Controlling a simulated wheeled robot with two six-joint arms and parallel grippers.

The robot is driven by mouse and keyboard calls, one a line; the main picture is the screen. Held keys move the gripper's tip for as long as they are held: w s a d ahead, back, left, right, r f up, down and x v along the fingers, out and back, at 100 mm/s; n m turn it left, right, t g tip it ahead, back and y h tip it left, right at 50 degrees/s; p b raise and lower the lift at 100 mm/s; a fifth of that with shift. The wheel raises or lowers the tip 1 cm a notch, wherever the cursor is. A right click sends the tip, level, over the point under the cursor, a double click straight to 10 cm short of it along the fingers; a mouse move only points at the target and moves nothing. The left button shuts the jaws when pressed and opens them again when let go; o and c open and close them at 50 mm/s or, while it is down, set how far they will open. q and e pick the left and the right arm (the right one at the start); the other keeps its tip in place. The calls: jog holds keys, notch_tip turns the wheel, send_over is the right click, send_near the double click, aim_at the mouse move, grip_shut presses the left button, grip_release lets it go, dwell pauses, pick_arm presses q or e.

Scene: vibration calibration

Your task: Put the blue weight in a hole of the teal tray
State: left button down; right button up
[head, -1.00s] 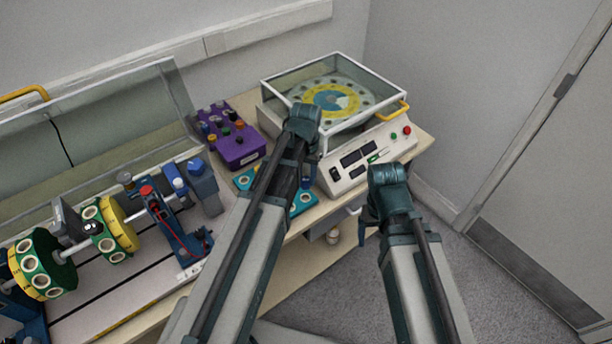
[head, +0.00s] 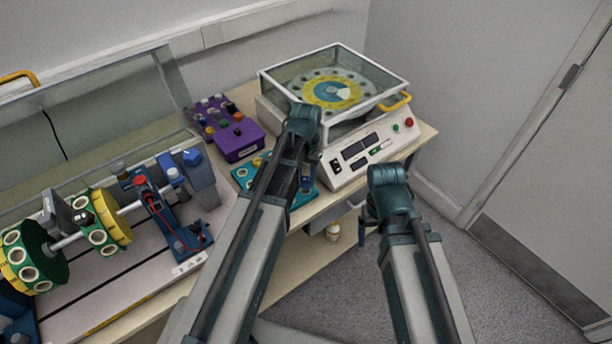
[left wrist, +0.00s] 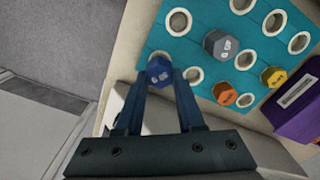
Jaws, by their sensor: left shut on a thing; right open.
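The teal tray (head: 240,176) lies on the bench, partly hidden by my left arm in the head view. In the left wrist view the tray (left wrist: 205,62) shows several white-rimmed holes, some empty. My left gripper (left wrist: 166,76) is shut on the blue weight (left wrist: 159,69), which is at the tray's edge beside an empty hole (left wrist: 193,75). I cannot tell its height above the tray. A grey weight (left wrist: 219,44), an orange weight (left wrist: 224,93) and a yellow weight (left wrist: 272,77) stand in the tray. My right gripper (head: 370,213) is open and empty, off the bench's front.
A purple knob box (head: 238,138) stands behind the tray. A white machine with a clear cover (head: 333,90) and a control panel (head: 370,150) stands to the right. A rotor rig with green and yellow discs (head: 105,222) fills the left.

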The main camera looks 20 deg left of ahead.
pick_arm(q)
jog(key=shift+f+b, duration=1)
jog(key=shift+f, duration=0.1)
dwell(0.8)
jog(key=shift+c, duration=2.2)
grip_release()
jog(key=shift+r, duration=0.2)
notch_tip(320, 180, up, 14)
jog(key=p, duration=1.4)
jog(key=shift+f, duration=0.2)
jog(key=s+d+m+y, duration=0.1)
jog(key=s+d+m, duration=0.1)
jog(key=s+d, duration=0.8)
jog(key=s, duration=0.4)
jog(key=shift+s+d, duration=0.2)
jog(key=shift+s, duration=0.15)
